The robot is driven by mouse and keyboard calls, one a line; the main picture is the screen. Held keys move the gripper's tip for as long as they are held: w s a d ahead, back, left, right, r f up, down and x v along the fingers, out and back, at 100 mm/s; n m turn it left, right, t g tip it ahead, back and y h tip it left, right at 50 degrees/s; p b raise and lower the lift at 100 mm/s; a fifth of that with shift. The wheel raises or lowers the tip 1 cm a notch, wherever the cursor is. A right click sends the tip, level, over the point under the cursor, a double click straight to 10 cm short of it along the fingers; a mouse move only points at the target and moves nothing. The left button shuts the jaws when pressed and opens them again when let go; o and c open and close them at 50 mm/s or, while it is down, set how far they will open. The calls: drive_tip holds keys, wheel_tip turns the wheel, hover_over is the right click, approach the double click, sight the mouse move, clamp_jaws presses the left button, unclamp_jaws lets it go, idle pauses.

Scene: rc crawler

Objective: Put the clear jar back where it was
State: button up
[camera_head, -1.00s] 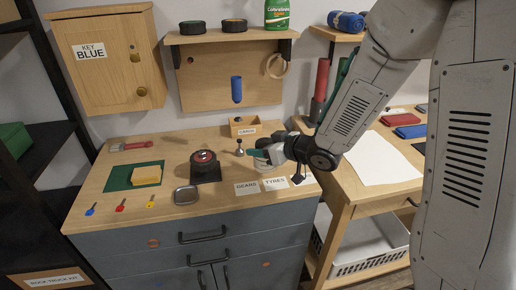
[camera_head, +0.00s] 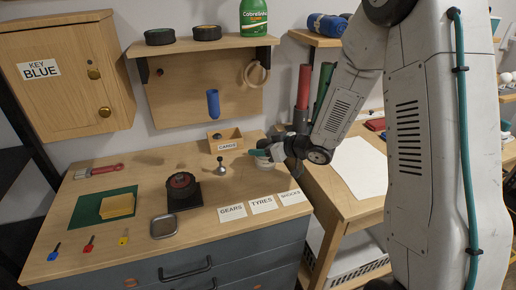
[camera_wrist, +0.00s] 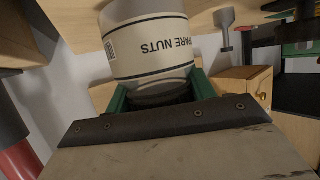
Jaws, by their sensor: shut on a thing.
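The jar (camera_wrist: 150,45) fills the upper middle of the wrist view, with a pale label reading "SPARE NUTS" upside down in that picture and dark bands. My gripper (camera_wrist: 160,97), with green fingers, is shut on it. In the head view my gripper (camera_head: 262,154) is at the right end of the wooden worktop (camera_head: 140,235), right of the card box. Only a small pale part of the jar (camera_head: 265,163) shows there, below the fingers. I cannot tell whether the jar touches the worktop.
The cards box (camera_head: 226,146) and a small metal-stemmed object (camera_head: 220,168) stand left of my gripper. Label cards for gears (camera_head: 232,212), tyres (camera_head: 263,204) and shocks lie in front. A shelf (camera_head: 205,45) with tins and a green bottle (camera_head: 253,18) hangs above. Red and green tubes stand behind right.

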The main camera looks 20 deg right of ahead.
drive_tip(key=shift+a+f, duration=0.35)
drive_tip(key=shift+a, duration=0.2)
drive_tip(key=shift+f, duration=0.1)
drive_tip(key=o, duration=1)
drive_tip(key=shift+d, duration=0.1)
